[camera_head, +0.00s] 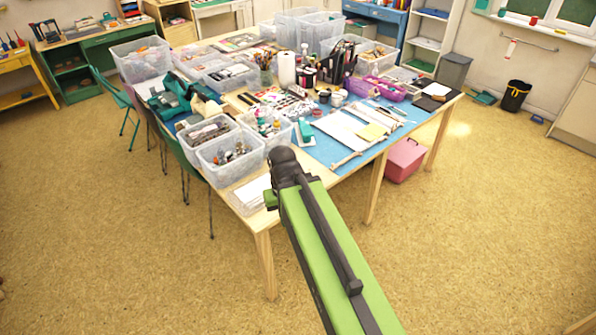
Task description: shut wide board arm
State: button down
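A wide white board (340,132) lies flat on a blue mat on the table, near the front edge. A pale bar with a knobbed end (347,160) lies at its front end. Further right are narrower pale pieces (392,113) with a small handle-like end. They are too small to tell which is the board's arm or how far it is open. My green arm reaches up from the bottom, and its dark end with my gripper (281,160) is over the table's front corner, left of the board and apart from it. The fingers cannot be made out.
Clear plastic bins (231,158) of supplies stand left of my gripper. A teal block (305,131) stands just left of the board. A pink box (405,160) sits under the table. The floor in front is free.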

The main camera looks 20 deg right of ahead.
aim_at(334, 166)
jog(key=u, duration=0.2)
jog(key=i, duration=1)
jog(key=u, duration=0.05)
